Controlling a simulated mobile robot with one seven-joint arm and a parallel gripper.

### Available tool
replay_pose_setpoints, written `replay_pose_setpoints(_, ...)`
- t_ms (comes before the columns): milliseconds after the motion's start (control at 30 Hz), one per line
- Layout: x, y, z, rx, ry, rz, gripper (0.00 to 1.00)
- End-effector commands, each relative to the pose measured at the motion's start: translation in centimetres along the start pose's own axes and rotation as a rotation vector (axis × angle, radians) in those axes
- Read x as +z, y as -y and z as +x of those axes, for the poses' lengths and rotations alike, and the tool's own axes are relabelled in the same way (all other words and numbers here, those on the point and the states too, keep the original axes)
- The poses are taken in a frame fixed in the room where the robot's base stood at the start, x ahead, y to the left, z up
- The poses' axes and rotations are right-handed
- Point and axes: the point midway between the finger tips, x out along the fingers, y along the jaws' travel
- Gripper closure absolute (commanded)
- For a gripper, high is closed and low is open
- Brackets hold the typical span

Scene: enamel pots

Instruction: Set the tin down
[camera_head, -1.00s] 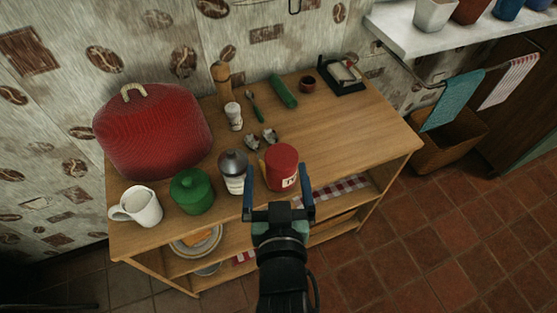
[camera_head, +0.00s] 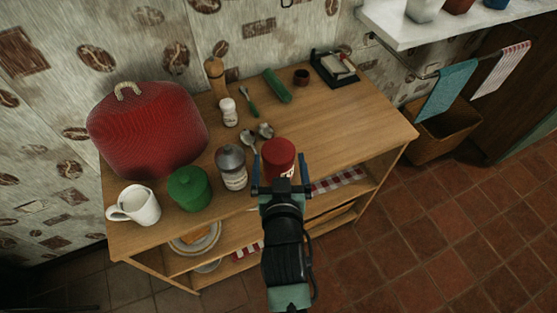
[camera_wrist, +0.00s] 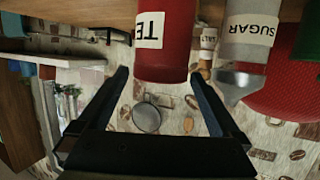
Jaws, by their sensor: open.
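The red tin (camera_head: 279,152) stands upright near the front edge of the wooden table, right of the grey-lidded sugar canister (camera_head: 231,167). In the wrist view, which is upside down, the tin (camera_wrist: 166,50) shows a white label reading "TE". My gripper (camera_head: 280,170) is open at the front of the tin, with one blue finger on each side. In the wrist view my gripper's fingers (camera_wrist: 160,75) flank the tin's lid end with narrow gaps. The tin's base is hidden by the gripper in the head view and cut off in the wrist view.
A green pot (camera_head: 189,189), a white jug (camera_head: 135,206) and a red quilted cover (camera_head: 148,130) stand left on the table (camera_head: 345,130). Spoons (camera_head: 257,136) lie behind the tin. The table's right side is mostly clear. A shelf with checked cloth lies below.

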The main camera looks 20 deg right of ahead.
Motion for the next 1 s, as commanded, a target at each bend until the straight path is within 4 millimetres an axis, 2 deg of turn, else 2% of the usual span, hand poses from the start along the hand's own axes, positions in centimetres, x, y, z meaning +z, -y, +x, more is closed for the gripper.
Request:
replay_pose_setpoints(100, 0.0, 0.1, 1.9, 0.0, -0.001, 0.0, 0.0)
replay_pose_setpoints(233, 0.1, 0.1, 3.3, 0.0, -0.001, 0.0, 0.0)
replay_pose_setpoints(567, 0.1, 0.1, 3.9, 0.0, 0.0, 0.0, 0.0)
replay_pose_setpoints(1000, 0.1, 0.1, 3.8, 0.0, 0.0, 0.0, 0.79)
